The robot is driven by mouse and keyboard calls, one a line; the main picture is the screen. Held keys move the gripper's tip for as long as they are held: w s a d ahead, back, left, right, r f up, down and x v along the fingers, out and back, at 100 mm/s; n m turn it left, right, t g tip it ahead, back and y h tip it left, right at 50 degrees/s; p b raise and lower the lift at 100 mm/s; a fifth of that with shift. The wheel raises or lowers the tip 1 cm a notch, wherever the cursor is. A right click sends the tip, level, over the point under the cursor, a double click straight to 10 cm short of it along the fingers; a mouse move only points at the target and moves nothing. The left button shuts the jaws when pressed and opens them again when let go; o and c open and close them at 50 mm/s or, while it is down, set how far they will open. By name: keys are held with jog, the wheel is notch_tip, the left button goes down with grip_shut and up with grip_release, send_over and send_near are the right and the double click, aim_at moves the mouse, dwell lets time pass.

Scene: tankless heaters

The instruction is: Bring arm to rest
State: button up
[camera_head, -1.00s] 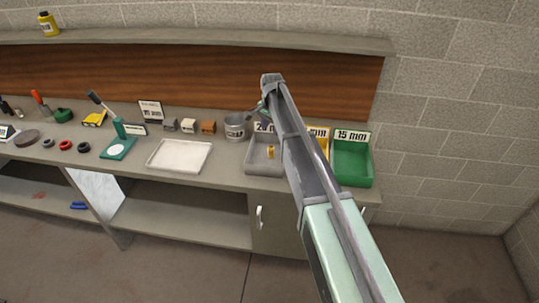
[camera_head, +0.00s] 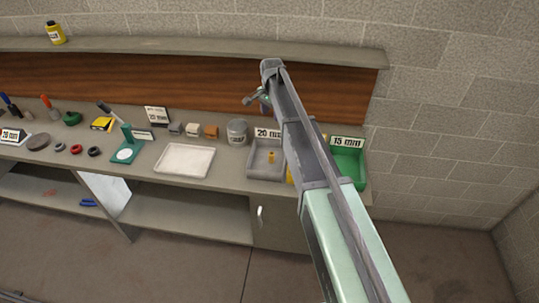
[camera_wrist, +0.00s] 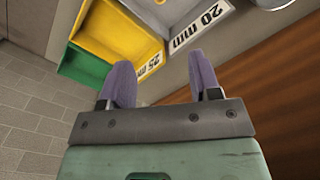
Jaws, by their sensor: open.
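My gripper shows in the wrist view (camera_wrist: 160,78) with its two purple fingers spread apart and nothing between them. In the head view my gripper (camera_head: 254,98) is small, at the end of my raised arm, in front of the wooden back panel. It is above the bench, clear of the bins. My arm hides much of the yellow bin in the head view.
The grey 20 mm bin (camera_head: 257,172) holds a small brass piece (camera_head: 271,157). Beside it are the yellow bin (camera_wrist: 120,32) and green 15 mm bin (camera_head: 350,165). A metal can (camera_head: 237,132) and white tray (camera_head: 185,160) stand left. A shelf (camera_head: 190,47) runs above.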

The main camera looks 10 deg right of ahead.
jog(key=shift+f, duration=0.1)
dwell(0.3)
jog(key=s+f+n+b, duration=0.2)
jog(key=s+n, duration=0.1)
jog(key=s, duration=0.9)
jog(key=s+f+n+b, duration=0.3)
jog(key=s+n, duration=0.1)
jog(key=s, duration=0.8)
jog(key=s+f+n+b, duration=0.3)
jog(key=s+n, duration=0.1)
jog(key=s, duration=0.8)
jog(key=shift+f, duration=0.15)
jog(key=shift+f, duration=0.1)
